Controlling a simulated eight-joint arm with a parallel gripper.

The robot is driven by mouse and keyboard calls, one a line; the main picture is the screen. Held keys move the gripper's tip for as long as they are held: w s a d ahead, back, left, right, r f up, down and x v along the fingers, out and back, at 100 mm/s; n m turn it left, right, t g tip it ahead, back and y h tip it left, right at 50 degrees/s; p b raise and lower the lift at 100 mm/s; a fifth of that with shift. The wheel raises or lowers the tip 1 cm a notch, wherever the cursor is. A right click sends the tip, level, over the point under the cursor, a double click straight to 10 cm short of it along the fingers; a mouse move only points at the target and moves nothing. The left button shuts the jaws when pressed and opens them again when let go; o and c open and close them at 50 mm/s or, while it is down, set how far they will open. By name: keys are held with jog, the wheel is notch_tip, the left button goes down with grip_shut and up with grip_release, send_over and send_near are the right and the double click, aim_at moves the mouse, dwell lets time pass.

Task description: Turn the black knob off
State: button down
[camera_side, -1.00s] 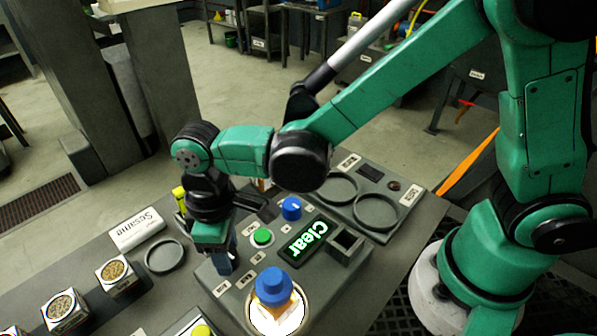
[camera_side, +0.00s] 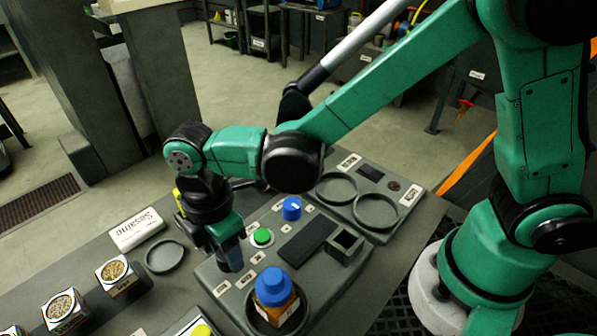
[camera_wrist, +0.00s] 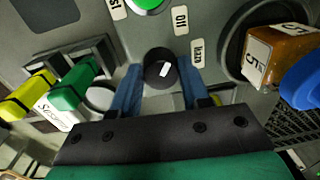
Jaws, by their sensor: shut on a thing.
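The black knob (camera_wrist: 158,62) with a white mark on its top stands on the grey panel in the wrist view. The two blue fingers of my gripper (camera_wrist: 158,82) are on either side of it, shut on it. In the side view my gripper (camera_side: 230,258) points down at the panel's left part and hides the knob. The display (camera_side: 308,240) on the panel is dark.
An amber jar with a blue lid (camera_side: 273,287) stands in a round holder close to my gripper. A green button (camera_side: 262,237) and a blue knob (camera_side: 291,208) are behind. Sample boxes (camera_side: 115,275) stand at left; round trays (camera_side: 376,211) at right.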

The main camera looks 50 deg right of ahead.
jog(key=shift+n, duration=0.6)
jog(key=shift+c, duration=2.1)
grip_release()
jog(key=shift+w+r, duration=0.15)
jog(key=shift+r, duration=2.7)
jog(key=d+r+m+t, duration=0.2)
jog(key=d+m+t, duration=0.1)
jog(key=d+m, duration=0.6)
jog(key=s+d+r+m+t, duration=0.1)
jog(key=d+m+t, duration=0.3)
jog(key=d+m, duration=0.6)
jog(key=shift+s+r+t, duration=0.3)
jog(key=shift+r, duration=0.2)
